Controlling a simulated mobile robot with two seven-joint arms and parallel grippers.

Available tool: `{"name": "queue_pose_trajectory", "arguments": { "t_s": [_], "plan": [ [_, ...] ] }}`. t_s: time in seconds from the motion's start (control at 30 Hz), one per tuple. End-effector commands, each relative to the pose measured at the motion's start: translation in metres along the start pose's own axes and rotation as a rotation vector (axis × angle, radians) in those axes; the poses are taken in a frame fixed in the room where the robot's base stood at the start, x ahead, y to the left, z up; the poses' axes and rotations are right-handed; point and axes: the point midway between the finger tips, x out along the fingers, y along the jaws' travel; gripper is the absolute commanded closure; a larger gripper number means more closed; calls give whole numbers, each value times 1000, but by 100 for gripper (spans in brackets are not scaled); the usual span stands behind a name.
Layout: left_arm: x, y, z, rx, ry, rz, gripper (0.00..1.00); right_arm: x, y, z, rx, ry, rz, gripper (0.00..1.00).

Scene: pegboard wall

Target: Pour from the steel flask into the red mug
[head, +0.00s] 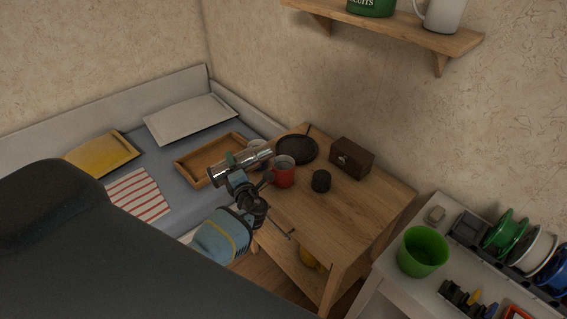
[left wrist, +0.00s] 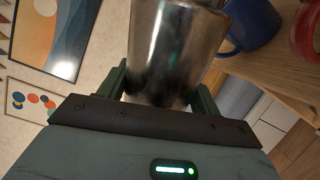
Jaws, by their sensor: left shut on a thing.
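The steel flask (head: 245,164) is held in my left gripper (head: 238,182), above the left part of the wooden table. In the head view it lies nearly level, its right end just up and left of the red mug (head: 285,173). The red mug stands upright on the table. In the left wrist view the fingers (left wrist: 165,88) are closed on both sides of the flask (left wrist: 178,45), and part of the red mug (left wrist: 306,35) shows at the right edge. I see no liquid stream, and the flask's mouth is not clear. My right gripper is out of view.
A blue mug (left wrist: 252,25) stands near the red one. A dark round plate (head: 297,149), a small black container (head: 321,181) and a brown box (head: 352,158) are on the table. Its front right is clear. A bed with a wooden tray (head: 186,166) is left; a shelf (head: 400,27) hangs above.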

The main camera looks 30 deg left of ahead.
Motion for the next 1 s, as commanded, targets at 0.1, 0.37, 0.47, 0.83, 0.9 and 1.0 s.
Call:
{"name": "queue_pose_trajectory", "arguments": {
  "t_s": [0.1,0.37,0.47,0.83,0.9,1.0],
  "plan": [
    [1,5,2,12,-1,6,86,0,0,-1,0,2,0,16],
    [1,6,2,14,-1,6,86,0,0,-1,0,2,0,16],
    [1,8,3,29,-1,6,86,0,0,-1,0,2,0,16],
    [1,9,3,43,-1,6,86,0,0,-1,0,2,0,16],
    [1,11,3,55,-2,6,86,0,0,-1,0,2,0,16],
    [1,12,3,62,-1,6,86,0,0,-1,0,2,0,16]
  ]
}}
